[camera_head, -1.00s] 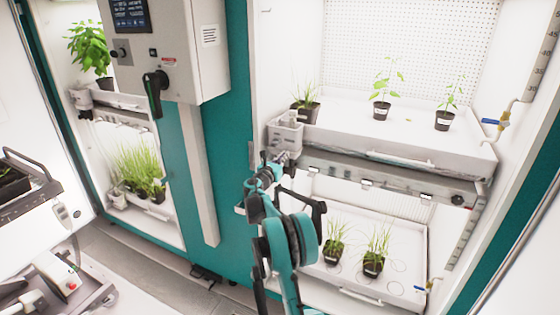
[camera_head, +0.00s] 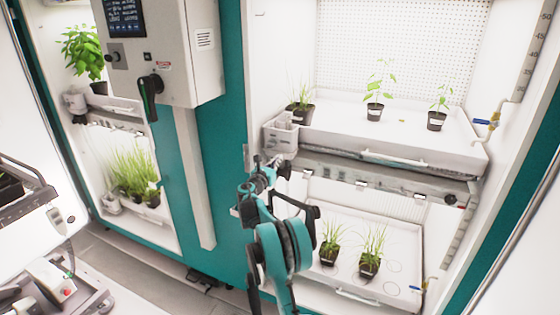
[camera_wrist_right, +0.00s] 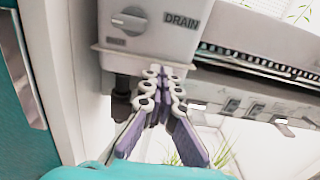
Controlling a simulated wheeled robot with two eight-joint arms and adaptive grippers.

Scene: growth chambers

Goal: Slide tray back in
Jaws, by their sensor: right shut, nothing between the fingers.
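The right chamber holds an upper white tray (camera_head: 335,136) with three potted plants and a handle on its front wall. A lower white tray (camera_head: 345,213) bears two pots of grassy seedlings. My right gripper (camera_head: 281,163) is at the upper tray's left front corner, just below a small pale box (camera_head: 281,137). In the right wrist view my gripper (camera_wrist_right: 160,73) is shut and empty, its tips close under the box marked DRAIN (camera_wrist_right: 150,35). I cannot tell whether they touch it. My left gripper is not in view.
A shelf front with clips (camera_head: 340,171) runs under the upper tray. A pipe with a blue-handled valve (camera_head: 490,122) is at the right wall. A control box (camera_head: 180,50) juts out at upper left. A cart (camera_head: 55,285) stands at lower left.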

